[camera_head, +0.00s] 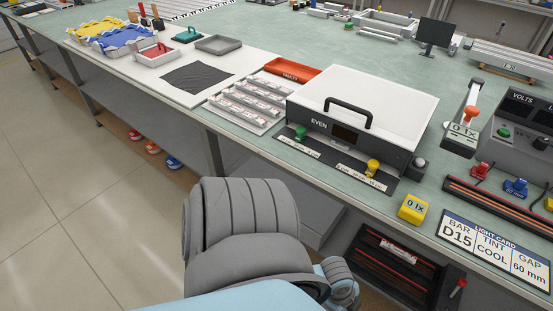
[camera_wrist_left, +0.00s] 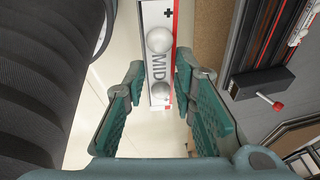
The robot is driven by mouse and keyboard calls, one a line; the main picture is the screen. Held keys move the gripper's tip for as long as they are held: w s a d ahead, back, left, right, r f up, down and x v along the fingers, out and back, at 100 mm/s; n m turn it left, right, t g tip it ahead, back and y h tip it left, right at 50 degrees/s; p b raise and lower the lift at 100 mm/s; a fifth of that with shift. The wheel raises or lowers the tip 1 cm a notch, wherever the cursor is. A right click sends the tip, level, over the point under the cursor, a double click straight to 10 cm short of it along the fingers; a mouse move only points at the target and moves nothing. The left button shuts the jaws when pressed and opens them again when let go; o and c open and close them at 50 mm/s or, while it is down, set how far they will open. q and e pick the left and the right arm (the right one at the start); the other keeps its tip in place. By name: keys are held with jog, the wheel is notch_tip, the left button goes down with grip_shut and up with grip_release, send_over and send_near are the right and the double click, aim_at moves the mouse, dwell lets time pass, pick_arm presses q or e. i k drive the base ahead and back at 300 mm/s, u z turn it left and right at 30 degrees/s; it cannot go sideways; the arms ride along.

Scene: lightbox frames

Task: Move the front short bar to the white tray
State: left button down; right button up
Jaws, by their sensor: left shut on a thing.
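In the head view the left gripper and held bar are hidden behind my grey arm. A white tray (camera_head: 258,130) lies on the bench left of the lightbox, with several pale bars lying across it. My right gripper is in neither view.
The lightbox (camera_head: 390,105), marked EVEN, stands with green and yellow knobs in front. An orange tray (camera_head: 292,70) sits behind the white tray. A dark cloth (camera_head: 197,77) lies to the left. Below the bench is a black rack (camera_head: 390,270) holding another bar.

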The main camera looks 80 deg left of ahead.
aim_at(278, 81)
jog(key=u, duration=0.05)
jog(key=k, duration=0.1)
jog(key=u, duration=4.2)
jog(key=i, duration=4.65)
jog(key=z, duration=4.95)
jog(key=i, duration=0.35)
jog(key=z, duration=0.1)
